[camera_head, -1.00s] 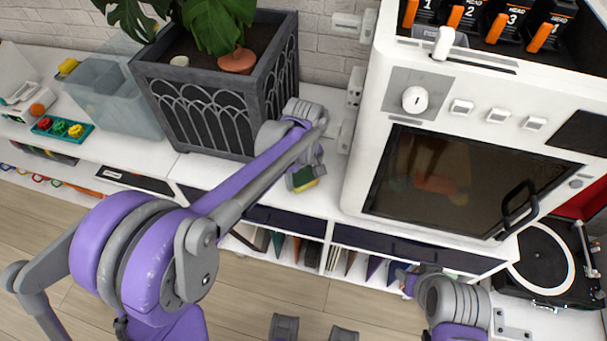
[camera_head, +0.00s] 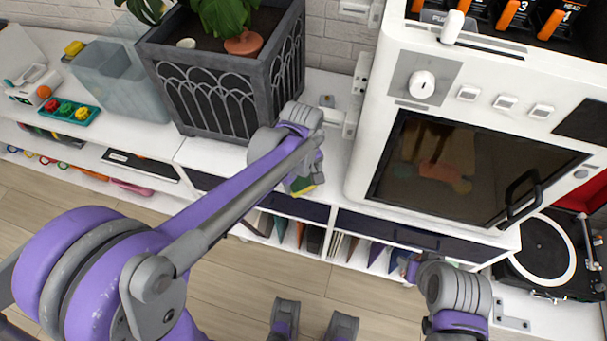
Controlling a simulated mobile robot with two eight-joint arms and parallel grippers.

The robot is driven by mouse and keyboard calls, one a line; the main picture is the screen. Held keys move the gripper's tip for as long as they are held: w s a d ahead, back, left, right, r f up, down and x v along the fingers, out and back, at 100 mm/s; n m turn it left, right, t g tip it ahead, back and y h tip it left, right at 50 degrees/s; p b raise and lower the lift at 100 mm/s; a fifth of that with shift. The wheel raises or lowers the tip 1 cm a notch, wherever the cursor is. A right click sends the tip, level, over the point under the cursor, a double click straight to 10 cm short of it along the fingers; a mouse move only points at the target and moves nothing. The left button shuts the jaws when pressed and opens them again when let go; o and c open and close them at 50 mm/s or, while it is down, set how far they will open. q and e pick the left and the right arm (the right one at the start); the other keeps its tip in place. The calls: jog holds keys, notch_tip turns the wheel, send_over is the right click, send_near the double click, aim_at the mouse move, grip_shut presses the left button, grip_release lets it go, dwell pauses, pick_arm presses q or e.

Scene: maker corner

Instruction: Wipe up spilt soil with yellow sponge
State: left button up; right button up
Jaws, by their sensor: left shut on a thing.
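My left gripper (camera_head: 301,177) reaches over the white shelf top (camera_head: 338,150), between the planter and the white cabinet. It is shut on the yellow sponge (camera_head: 303,189), which has a green part; only a small piece shows below the wrist. I cannot tell whether the sponge touches the surface. No spilt soil can be made out on the visible shelf top; my left arm hides part of it. My right arm's wrist shows at the lower right, in front of the shelf, but its fingers cannot be seen.
A dark grey planter (camera_head: 215,95) with a leafy plant stands left of my gripper. A white cabinet (camera_head: 372,150) with a dark glass door stands to the right. A clear bin (camera_head: 118,88), a teal tray (camera_head: 85,116) and a turntable (camera_head: 545,252) are farther off.

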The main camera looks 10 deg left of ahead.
pick_arm(q)
jog(key=shift+r+p, duration=2.05)
jog(key=shift+r, duration=0.95)
jog(key=shift+r, duration=0.25)
jog(key=shift+w+r+p, duration=0.1)
jog(key=shift+r+p, duration=0.85)
jog(key=shift+r, duration=0.35)
jog(key=shift+f, duration=0.15)
